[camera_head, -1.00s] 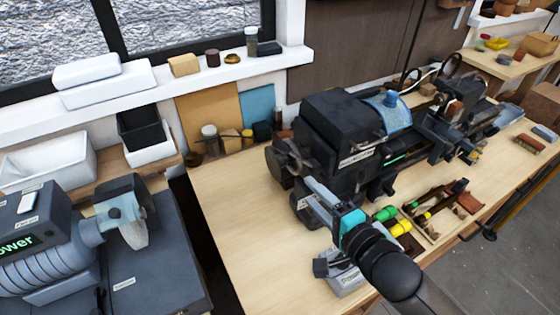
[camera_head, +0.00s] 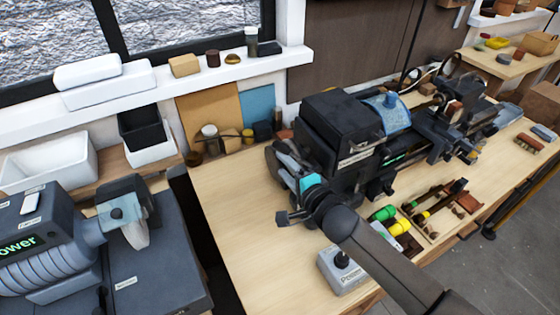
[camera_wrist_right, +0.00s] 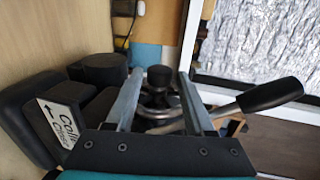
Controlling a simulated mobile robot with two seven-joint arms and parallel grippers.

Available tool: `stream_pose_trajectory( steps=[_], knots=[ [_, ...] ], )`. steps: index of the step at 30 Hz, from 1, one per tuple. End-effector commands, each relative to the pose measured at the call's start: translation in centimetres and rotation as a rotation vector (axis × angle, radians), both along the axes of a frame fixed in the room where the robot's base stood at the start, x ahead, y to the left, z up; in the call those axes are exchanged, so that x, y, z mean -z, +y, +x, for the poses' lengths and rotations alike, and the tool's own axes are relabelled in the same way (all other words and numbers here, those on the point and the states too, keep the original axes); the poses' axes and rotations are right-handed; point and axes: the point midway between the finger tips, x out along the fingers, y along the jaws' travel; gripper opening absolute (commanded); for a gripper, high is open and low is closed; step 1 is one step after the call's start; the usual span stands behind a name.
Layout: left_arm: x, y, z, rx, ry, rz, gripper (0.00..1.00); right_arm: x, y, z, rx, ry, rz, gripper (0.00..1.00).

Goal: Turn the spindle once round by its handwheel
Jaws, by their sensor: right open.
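The lathe (camera_head: 335,130) stands on the wooden bench, and its handwheel end faces left. In the head view my right gripper (camera_head: 280,155) is at that end and covers most of the handwheel. In the right wrist view my open gripper (camera_wrist_right: 159,80) has one finger on each side of the handwheel's dark hub (camera_wrist_right: 160,100) and a round black knob. A bright curved metal part of the wheel shows between the fingers. A lever with a black grip (camera_wrist_right: 270,95) sticks out to the right. I cannot tell whether the fingers touch anything. My left gripper is not in view.
A grey control box (camera_head: 342,272) with a black knob stands at the bench's front edge. A tool tray (camera_head: 440,215) lies right of it. Jars (camera_head: 210,138) stand behind the wheel end. The bench's left part is clear. A labelled black housing (camera_wrist_right: 70,115) is beside the gripper.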

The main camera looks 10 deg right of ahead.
Motion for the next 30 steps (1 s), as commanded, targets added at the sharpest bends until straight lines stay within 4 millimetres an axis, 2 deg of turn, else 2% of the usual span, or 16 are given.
stream_pose_trajectory(
  steps=[3, 9, 21, 30],
  knots=[
    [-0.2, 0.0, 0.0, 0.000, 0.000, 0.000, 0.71, 0.2, 0.4, 1.1, 0.002, 0.001, 0.000, 0.54],
    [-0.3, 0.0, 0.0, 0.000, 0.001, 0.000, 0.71, 0.5, 0.9, 2.2, 0.001, 0.000, 0.001, 0.54],
    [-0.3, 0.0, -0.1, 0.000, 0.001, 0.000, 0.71, 0.6, 1.0, 2.4, 0.000, 0.000, 0.001, 0.52],
    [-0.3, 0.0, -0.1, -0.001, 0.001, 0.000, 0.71, 0.6, 1.0, 2.4, 0.000, 0.000, 0.000, 0.19]
  ],
)
